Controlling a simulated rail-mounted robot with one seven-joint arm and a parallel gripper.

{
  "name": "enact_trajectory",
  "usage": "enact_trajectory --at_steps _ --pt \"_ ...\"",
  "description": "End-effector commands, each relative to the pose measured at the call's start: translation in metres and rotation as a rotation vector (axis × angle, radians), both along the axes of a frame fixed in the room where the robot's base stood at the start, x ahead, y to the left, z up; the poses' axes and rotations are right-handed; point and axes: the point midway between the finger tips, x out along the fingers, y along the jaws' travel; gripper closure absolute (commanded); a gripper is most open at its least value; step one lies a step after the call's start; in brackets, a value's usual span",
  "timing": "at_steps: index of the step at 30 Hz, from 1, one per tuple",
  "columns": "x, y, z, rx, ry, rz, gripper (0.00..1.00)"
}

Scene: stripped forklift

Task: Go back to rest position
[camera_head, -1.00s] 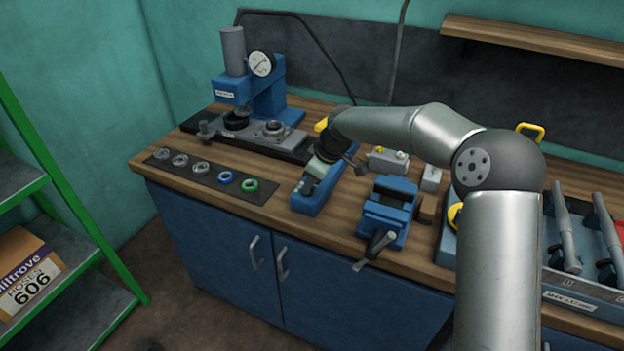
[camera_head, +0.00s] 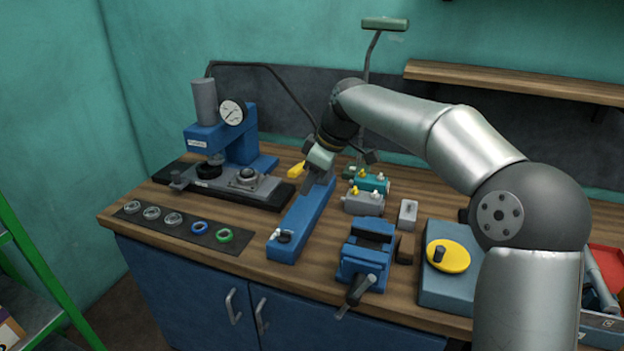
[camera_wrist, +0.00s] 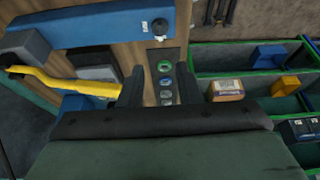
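My gripper (camera_head: 318,172) hangs over the back end of a long blue fixture (camera_head: 298,222) on the wooden bench (camera_head: 400,296). In the wrist view my gripper (camera_wrist: 160,88) has two dark fingers standing apart. Nothing shows held between them; the dark mat with rings (camera_wrist: 165,80) is seen far below through the gap. My arm bends up and over from the right. Whether my gripper touches the fixture cannot be told from the head view.
A blue press with a dial (camera_head: 228,140) stands at the back left. A ring mat (camera_head: 180,228) lies in front. A blue vice (camera_head: 366,256), small grey and teal boxes (camera_head: 364,202) and a box with a yellow disc (camera_head: 448,256) stand right. Green-edged shelving (camera_head: 40,265) is at left.

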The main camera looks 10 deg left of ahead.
Motion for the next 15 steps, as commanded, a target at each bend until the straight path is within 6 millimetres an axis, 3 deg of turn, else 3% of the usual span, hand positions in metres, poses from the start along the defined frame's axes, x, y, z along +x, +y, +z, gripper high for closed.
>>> enact_trajectory --at_steps 13,15 --pt "-0.0003 -0.0019 0.0049 0.0 0.0 0.0 0.69" --pt "-0.0072 -0.0072 0.003 -0.023 0.004 -0.026 0.69"
